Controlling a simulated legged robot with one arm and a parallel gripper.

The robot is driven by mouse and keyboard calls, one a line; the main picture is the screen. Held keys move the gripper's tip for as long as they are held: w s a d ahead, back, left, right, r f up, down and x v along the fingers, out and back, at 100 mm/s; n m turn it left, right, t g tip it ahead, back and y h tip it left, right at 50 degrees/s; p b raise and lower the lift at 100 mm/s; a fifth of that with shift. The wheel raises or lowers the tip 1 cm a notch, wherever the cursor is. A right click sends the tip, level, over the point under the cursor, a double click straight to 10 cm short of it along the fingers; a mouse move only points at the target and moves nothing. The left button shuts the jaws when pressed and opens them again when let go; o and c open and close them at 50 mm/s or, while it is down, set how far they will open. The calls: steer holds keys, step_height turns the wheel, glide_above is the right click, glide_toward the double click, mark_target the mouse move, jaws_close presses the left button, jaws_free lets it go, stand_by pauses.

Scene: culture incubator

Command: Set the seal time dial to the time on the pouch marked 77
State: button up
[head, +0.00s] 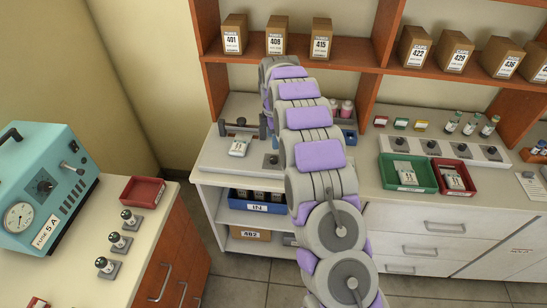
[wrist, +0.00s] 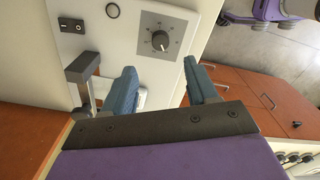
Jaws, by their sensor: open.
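The seal time dial (wrist: 160,40), a dark round knob on a grey square scale, is in the wrist view on a pale panel. In the head view, a small dark knob (head: 272,160) shows on the sealer's white base beside my arm. My gripper (wrist: 160,66) is open and empty, its two blue fingers pointing toward the panel below the dial, apart from it. In the head view the fingers are hidden by my arm. A white labelled pouch (head: 239,147) lies on the sealer (head: 212,160); its number is too small to read. I cannot tell which pouch is marked 77.
A green tray (head: 431,182) and a red tray (head: 469,187) hold pouches on the right counter. A row of knobs stands behind them. Boxes line the shelf (head: 360,53) above. A teal machine (head: 50,150) stands left. A black rocker switch (wrist: 72,26) sits near the dial.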

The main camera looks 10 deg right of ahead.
mark_target(274, 157)
step_height(274, 157, down, 10)
steer(key=shift+f+b, duration=0.1)
steer(key=shift+b, duration=0.7)
steer(key=shift+c, duration=0.4)
steer(key=c, duration=1)
steer(key=shift+r+m+p, duration=0.2)
steer(key=shift+m+p, duration=0.2)
steer(key=m+p, duration=0.2)
steer(key=m, duration=0.1)
steer(key=shift+r, duration=0.1)
steer(key=m+p, duration=0.3)
steer(key=m, duration=0.2)
steer(key=shift+m, duration=0.4)
steer(key=shift+w+m+p, duration=0.1)
steer(key=shift+m+p, duration=0.2)
